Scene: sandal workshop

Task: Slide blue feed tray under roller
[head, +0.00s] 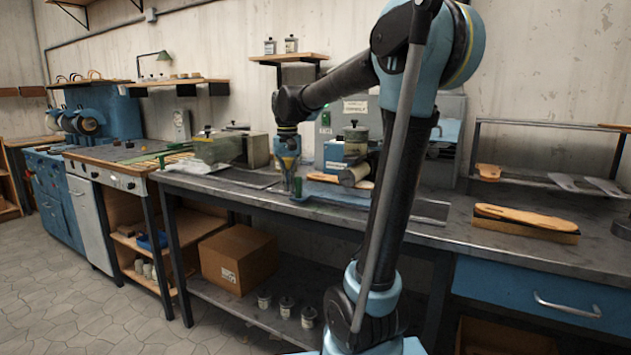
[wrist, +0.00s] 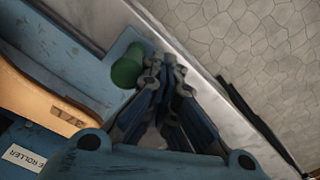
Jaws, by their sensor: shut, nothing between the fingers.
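The blue feed tray (head: 338,194) lies on the grey workbench at the roller machine (head: 345,152). A tan sole (wrist: 40,100) lies on the tray, with a dark marking near its end. The tray (wrist: 88,72) has a green knob (wrist: 126,72) at its near end. My gripper (head: 291,192) points down at the tray's left end. In the wrist view my gripper (wrist: 165,72) is shut and empty, its fingertips right beside the green knob; I cannot tell whether they touch. A label reading "ROLLER" (wrist: 24,158) shows on the machine. My arm hides part of the machine's right side.
The workbench (head: 235,197) has bare metal left of the tray, and its front edge runs close by. Another sole (head: 525,217) lies at right. A cardboard box (head: 238,258) sits on the lower shelf.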

